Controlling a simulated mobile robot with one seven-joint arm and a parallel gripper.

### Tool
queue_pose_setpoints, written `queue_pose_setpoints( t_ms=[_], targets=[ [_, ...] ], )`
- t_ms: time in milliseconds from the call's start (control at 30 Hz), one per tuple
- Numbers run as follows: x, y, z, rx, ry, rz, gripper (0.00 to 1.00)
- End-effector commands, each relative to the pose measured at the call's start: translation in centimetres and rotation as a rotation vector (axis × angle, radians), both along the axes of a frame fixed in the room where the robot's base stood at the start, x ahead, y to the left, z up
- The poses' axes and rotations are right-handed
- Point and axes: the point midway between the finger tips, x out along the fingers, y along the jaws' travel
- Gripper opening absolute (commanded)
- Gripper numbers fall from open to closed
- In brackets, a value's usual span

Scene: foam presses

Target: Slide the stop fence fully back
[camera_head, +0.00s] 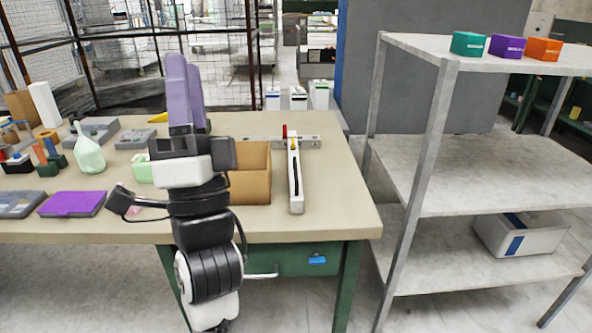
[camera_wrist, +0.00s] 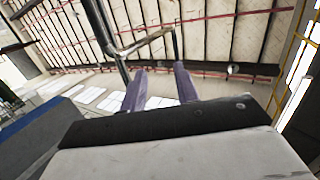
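What looks like the stop fence is a pale slotted rail (camera_head: 296,182) lying front to back on the right part of the workbench. A small yellow piece and a red upright knob (camera_head: 285,131) show at its far end. A grey metal bar (camera_head: 262,142) runs crosswise there; I cannot tell which of these parts slides. My gripper (camera_head: 187,62) points upward, left of the rail and apart from it. In the wrist view its two purple fingers (camera_wrist: 160,82) stand apart with nothing between them. The fence is not in the wrist view.
A brown box (camera_head: 250,180) stands between my arm and the rail. The workbench (camera_head: 335,195) is bare right of the rail. Left lie a purple-topped case (camera_head: 72,204), a pale green bottle (camera_head: 89,156) and small parts. A grey shelf rack (camera_head: 432,150) stands at right.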

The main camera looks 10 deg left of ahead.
Motion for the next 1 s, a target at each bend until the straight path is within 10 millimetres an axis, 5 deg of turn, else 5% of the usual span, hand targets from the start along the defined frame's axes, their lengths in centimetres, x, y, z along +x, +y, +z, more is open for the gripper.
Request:
queue_pose_setpoints(
  t_ms=[267, 500, 800, 1000],
  targets=[
    [9.4, -4.0, -5.7, 0.296, 0.468, 0.412, 0.31],
    [14.9, -6.7, -15.0, 0.689, 0.867, 0.714, 0.31],
    [16.5, -8.5, -26.6, 1.199, 1.212, 0.911, 0.31],
    [16.4, -8.9, -29.2, 1.324, 1.269, 0.936, 0.31]
  ],
)
